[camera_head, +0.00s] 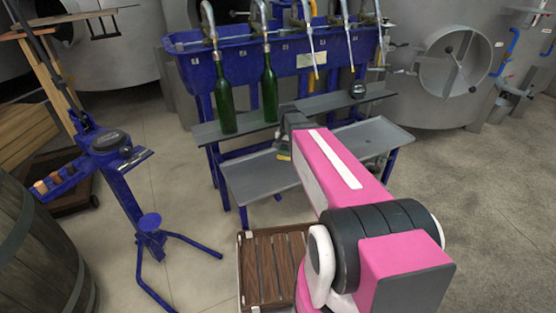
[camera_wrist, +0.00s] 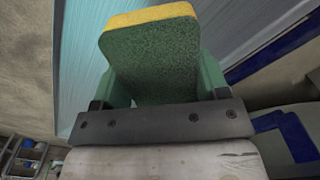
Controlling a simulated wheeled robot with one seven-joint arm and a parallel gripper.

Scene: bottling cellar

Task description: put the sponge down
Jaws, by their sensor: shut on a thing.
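The sponge (camera_wrist: 152,62), green with a yellow layer along its end, stands out from my gripper (camera_wrist: 163,82) in the wrist view. The green fingers are shut on it from both sides. In the head view my gripper (camera_head: 285,143) is at the filling bench, partly hidden by my pink arm. A small bit of the sponge (camera_head: 284,156) shows there, above or close to the grey lower tray (camera_head: 262,184). I cannot tell whether the sponge touches it.
Two green bottles (camera_head: 226,107) (camera_head: 269,95) stand on the upper shelf (camera_head: 323,101) under the blue filler trough (camera_head: 190,68). A blue corker stand (camera_head: 125,195) is at left. A wooden crate (camera_head: 243,293) is in front.

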